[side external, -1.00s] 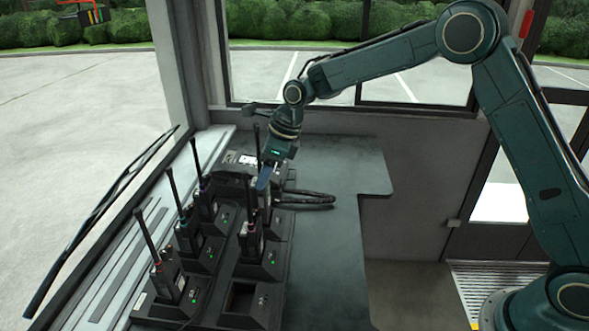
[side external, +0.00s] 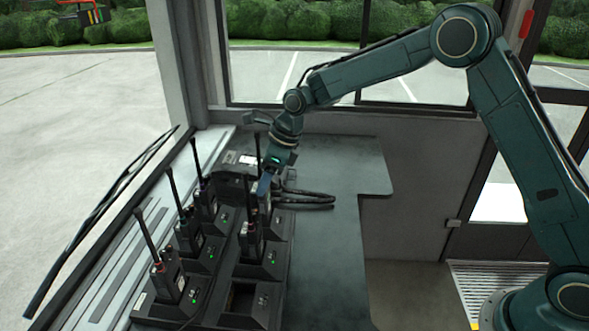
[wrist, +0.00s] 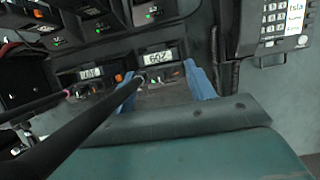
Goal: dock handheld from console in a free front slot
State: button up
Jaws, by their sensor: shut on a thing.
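My gripper (side external: 264,186), with blue fingers, is shut on a dark handheld radio at the far end of the charger's right row. In the side view the radio is mostly hidden by the gripper and a nearer radio; its antenna (side external: 258,150) stands almost upright. In the wrist view the blue fingertips (wrist: 162,82) flank the radio's top and its lit display (wrist: 158,57). The radio is low, over or in the far right slot; I cannot tell whether it is seated. The black charger has an empty slot (side external: 243,300) at the near end of the right row.
Another radio (side external: 250,241) stands in the right row. Several radios, including one with a red mark (side external: 168,278), fill the left row. A corded console (side external: 236,164) and black cables (side external: 308,199) lie behind. The desk (side external: 335,240) to the right is clear.

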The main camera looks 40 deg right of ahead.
jog(key=shift+f, duration=1)
dwell(0.7)
jog(key=o, duration=1.5)
jog(key=shift+o, duration=0.5)
jog(key=shift+f, duration=0.1)
jog(key=shift+o, duration=1.2)
jog(key=shift+r, duration=3.55)
jog(key=shift+r, duration=0.1)
